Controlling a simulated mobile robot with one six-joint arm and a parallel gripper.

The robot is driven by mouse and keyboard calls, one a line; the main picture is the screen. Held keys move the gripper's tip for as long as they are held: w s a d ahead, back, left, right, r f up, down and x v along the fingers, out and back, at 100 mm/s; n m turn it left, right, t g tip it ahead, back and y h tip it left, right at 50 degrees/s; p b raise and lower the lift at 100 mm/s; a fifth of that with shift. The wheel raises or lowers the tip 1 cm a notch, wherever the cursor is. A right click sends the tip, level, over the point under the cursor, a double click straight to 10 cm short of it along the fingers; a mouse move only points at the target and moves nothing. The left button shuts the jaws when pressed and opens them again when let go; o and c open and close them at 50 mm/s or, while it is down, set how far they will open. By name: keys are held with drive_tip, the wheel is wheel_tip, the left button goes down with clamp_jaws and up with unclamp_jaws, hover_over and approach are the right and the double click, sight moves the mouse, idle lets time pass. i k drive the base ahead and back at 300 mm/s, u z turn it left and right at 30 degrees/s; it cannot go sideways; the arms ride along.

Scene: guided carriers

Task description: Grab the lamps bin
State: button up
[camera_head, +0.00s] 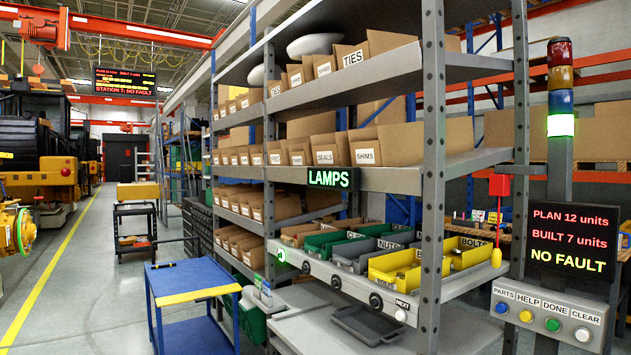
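A lit green sign reading LAMPS (329,178) hangs on the front of the rack, at the edge of a middle shelf. Below it, a row of open bins stands on a sloped grey rail. There is a green bin (318,246), a grey bin (352,262) near a NUTS label, and a yellow bin (392,272) at the front right. No bin label that I can read says LAMPS, so I cannot tell which one is the lamps bin. A round green light (281,255) glows at the rail's left end. My gripper is not in view.
A blue cart (190,280) stands left of the rack. A grey tray (368,325) lies under the rail. At right are a rack upright, a button panel (548,317) and a status screen (571,238) reading NO FAULT.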

sight(287, 234)
drive_tip(key=u, duration=0.35)
drive_tip(key=k, duration=0.45)
drive_tip(key=u, duration=0.8)
drive_tip(key=k, duration=0.95)
drive_tip(key=u, duration=0.65)
drive_tip(key=i, duration=1.05)
drive_tip(key=z, duration=0.7)
drive_tip(key=i, duration=1.2)
drive_tip(key=z, duration=1.3)
drive_tip(key=i, duration=0.5)
drive_tip(key=z, duration=0.2)
drive_tip(key=k, duration=0.7)
drive_tip(key=z, duration=0.5)
drive_tip(key=i, duration=0.2)
drive_tip(key=u, duration=0.35)
